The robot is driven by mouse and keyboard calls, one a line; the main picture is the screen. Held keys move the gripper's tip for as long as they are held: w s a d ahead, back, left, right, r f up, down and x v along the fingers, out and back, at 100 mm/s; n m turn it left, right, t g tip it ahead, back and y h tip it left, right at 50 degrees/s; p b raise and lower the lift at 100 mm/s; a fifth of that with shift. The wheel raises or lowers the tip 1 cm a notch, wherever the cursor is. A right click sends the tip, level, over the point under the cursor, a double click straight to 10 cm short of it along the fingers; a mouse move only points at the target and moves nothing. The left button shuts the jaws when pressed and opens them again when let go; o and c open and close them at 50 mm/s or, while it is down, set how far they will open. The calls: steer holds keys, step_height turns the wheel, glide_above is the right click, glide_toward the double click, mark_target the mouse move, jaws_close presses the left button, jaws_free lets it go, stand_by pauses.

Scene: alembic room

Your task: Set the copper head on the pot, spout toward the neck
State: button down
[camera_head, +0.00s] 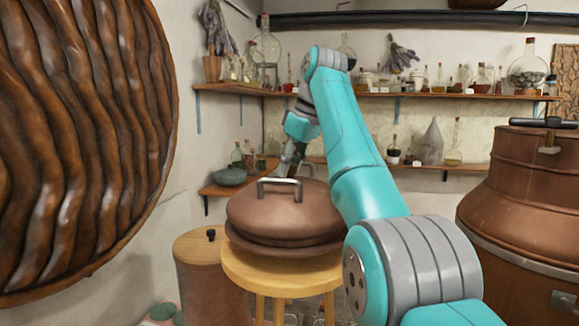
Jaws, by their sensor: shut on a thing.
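A brown copper dome with a wide rim, which looks like the copper head (284,216), is at the round wooden stool (272,280). A metal loop handle (280,182) stands on its top. I cannot tell whether the dome rests on the stool or hangs just above it. My gripper (291,170) reaches down from behind and is shut at this handle; its fingertips are partly hidden. No spout shows. A large copper vessel (520,215), perhaps the pot, stands at the right, cut off by the frame. No neck can be made out.
A barrel-like drum (205,270) with a pale top and a black knob stands left of the stool. A big ribbed brown round form (80,130) fills the left. Shelves (400,95) with glass bottles line the back walls. My arm crosses the middle.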

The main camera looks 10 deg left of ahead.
steer(key=shift+f, duration=0.85)
stand_by(2.7)
